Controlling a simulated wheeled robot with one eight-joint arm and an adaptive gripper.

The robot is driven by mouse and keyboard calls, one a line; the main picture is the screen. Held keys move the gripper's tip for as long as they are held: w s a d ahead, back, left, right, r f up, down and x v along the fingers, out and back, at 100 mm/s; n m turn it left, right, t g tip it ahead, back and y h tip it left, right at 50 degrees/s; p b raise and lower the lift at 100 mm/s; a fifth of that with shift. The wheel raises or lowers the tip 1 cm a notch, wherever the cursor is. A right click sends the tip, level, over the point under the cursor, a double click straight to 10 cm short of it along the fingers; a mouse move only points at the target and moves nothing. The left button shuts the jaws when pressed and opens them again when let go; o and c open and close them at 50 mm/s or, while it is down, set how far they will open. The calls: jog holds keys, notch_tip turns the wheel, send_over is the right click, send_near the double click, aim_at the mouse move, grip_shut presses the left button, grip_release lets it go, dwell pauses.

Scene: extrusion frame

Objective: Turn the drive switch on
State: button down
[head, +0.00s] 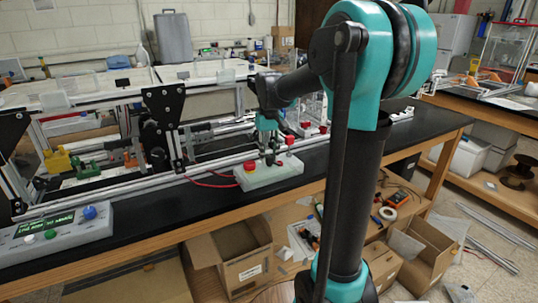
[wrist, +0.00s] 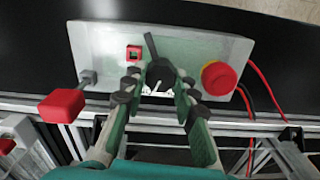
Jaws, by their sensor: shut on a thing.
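A pale grey control box (head: 275,177) sits on the black bench top beside the extrusion frame, and it also fills the top of the wrist view (wrist: 105,45). A black switch knob (wrist: 158,72) with a thin lever sticking up is in the middle of its face; I take it for the drive switch. My gripper (head: 268,155) points down at the box. In the wrist view my gripper (wrist: 159,84) has its fingertips on both sides of the knob, closed on it. The label below the knob is partly hidden.
On the box, a red mushroom button (wrist: 219,77) is close to the right finger, a small red square (wrist: 134,52) is near the left finger, and a red-capped lever (wrist: 63,105) is at left. Red cables (head: 212,183) and an aluminium rail (head: 130,188) run alongside.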

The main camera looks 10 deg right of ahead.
aim_at(269, 155)
jog(key=shift+m, duration=2.3)
jog(key=c, duration=1.2)
grip_release()
notch_tip(269, 155, up, 12)
jog(key=shift+r, duration=0.1)
